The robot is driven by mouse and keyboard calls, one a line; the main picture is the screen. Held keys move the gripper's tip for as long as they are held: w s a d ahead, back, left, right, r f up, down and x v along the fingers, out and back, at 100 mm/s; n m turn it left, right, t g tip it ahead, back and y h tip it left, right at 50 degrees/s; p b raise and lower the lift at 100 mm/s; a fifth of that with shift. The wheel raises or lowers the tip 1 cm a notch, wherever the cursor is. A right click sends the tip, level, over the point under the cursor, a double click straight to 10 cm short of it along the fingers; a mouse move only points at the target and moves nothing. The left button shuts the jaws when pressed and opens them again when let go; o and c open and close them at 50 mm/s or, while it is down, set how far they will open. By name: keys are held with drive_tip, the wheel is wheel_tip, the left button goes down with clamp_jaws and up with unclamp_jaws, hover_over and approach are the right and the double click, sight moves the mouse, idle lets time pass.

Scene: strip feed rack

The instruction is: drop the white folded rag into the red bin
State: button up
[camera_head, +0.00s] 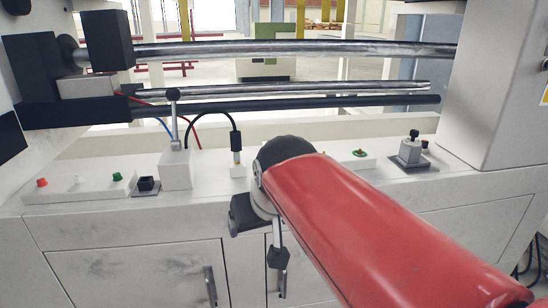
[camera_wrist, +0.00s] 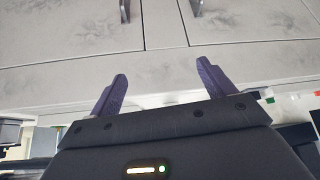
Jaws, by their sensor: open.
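My gripper (camera_wrist: 161,72) is open in the wrist view, its two dark fingers apart with nothing between them. It is in front of the pale cabinet doors. In the camera_head view, my red arm reaches in from the lower right to the cabinet front, and the fingers cannot be made out clearly there. I see no white folded rag and no red bin in either view.
A white machine cabinet (camera_head: 120,218) spans the view, with door handles (camera_head: 210,286). On its ledge are coloured buttons (camera_head: 41,182), a lever box (camera_head: 175,169) and a joystick (camera_head: 411,152). Metal rollers (camera_head: 300,49) cross above. A green-and-white machine (camera_head: 265,62) stands far behind.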

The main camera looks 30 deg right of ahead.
drive_tip(key=w+d+r+b, duration=0.1)
drive_tip(key=w+d+r, duration=0.1)
drive_tip(key=w+d, duration=0.2)
drive_tip(key=w+d+r+m+t+h+b, duration=0.1)
drive_tip(key=w+d+r+b, duration=0.1)
drive_tip(key=w+d, duration=0.3)
drive_tip(key=w+d+r+m+t+b, duration=0.1)
drive_tip(key=w+d, duration=0.4)
drive_tip(key=w, duration=0.6)
drive_tip(key=shift+w+r+h, duration=0.35)
drive_tip(key=shift+r+h, duration=0.05)
drive_tip(key=shift+r, duration=0.4)
drive_tip(key=shift+w+d, duration=0.25)
drive_tip(key=shift+w, duration=0.05)
drive_tip(key=shift+w+d+f, duration=0.1)
drive_tip(key=shift+w+f, duration=0.15)
drive_tip(key=x, duration=0.2)
drive_tip(key=b+x, duration=0.1)
drive_tip(key=x, duration=0.3)
drive_tip(key=shift+s+a+f+b, duration=0.2)
drive_tip(key=shift+a+b, duration=0.1)
drive_tip(key=shift+a, duration=0.05)
drive_tip(key=shift+w+d+f, duration=0.1)
drive_tip(key=shift+w+f, duration=0.15)
drive_tip(key=shift+w, duration=0.05)
drive_tip(key=c, duration=1.1)
drive_tip(key=shift+r, duration=0.1)
drive_tip(key=shift+c, duration=0.2)
